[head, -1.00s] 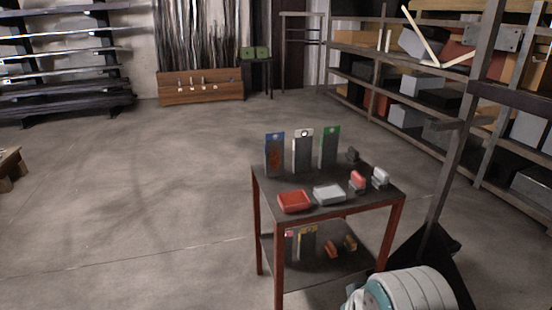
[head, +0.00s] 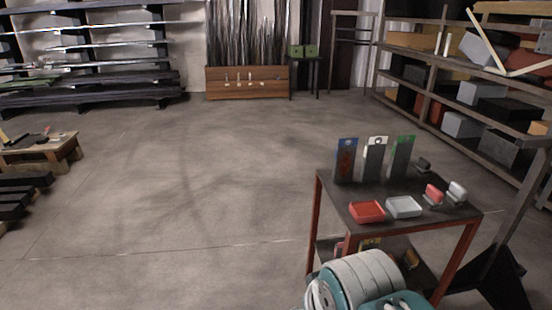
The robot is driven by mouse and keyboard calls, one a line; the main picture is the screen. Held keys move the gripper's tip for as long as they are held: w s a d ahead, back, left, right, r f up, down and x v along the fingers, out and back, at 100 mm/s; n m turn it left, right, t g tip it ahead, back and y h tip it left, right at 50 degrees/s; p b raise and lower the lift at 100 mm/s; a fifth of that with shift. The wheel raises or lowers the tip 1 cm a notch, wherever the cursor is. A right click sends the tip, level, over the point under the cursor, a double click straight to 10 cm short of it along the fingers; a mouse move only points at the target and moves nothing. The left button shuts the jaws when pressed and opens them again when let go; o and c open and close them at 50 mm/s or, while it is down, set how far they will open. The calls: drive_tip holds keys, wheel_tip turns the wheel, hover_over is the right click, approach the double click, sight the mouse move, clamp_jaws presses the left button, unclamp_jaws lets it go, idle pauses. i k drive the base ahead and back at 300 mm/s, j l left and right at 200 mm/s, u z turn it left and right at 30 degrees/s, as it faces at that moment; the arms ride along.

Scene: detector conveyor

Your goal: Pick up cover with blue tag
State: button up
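On the small cart with red legs (head: 452,214), several upright items stand at the back of the dark top. The leftmost is a dark cover with a blue tag (head: 347,160). Beside it stand a cover with a white tag (head: 375,160) and one with a green tag (head: 402,158). My gripper is not in view. A white and teal part of my own arm shows at the bottom, in front of the cart, and hides part of its lower shelf.
A red tray (head: 367,211), a grey tray (head: 404,207) and small red and white items lie at the cart's front and right. Shelving (head: 450,97) and a dark post stand right. A low wooden table (head: 40,149) is left. The floor (head: 190,190) between is open.

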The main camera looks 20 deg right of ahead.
sight(345, 154)
drive_tip(key=i+j+u, duration=0.3)
drive_tip(key=u, duration=0.15)
drive_tip(key=i+j+u, duration=0.25)
drive_tip(key=u, duration=0.15)
drive_tip(key=i+z, duration=0.15)
drive_tip(key=i, duration=0.2)
drive_tip(key=i+j+z, duration=0.15)
drive_tip(key=i, duration=0.25)
drive_tip(key=i+l+z, duration=0.15)
drive_tip(key=i+z, duration=0.2)
drive_tip(key=z, duration=0.15)
drive_tip(key=i+z, duration=0.7)
drive_tip(key=z, duration=0.25)
drive_tip(key=i+z, duration=0.6)
drive_tip(key=z, duration=0.25)
drive_tip(key=i+j+z, duration=0.1)
drive_tip(key=i+z, duration=0.3)
drive_tip(key=k, duration=0.05)
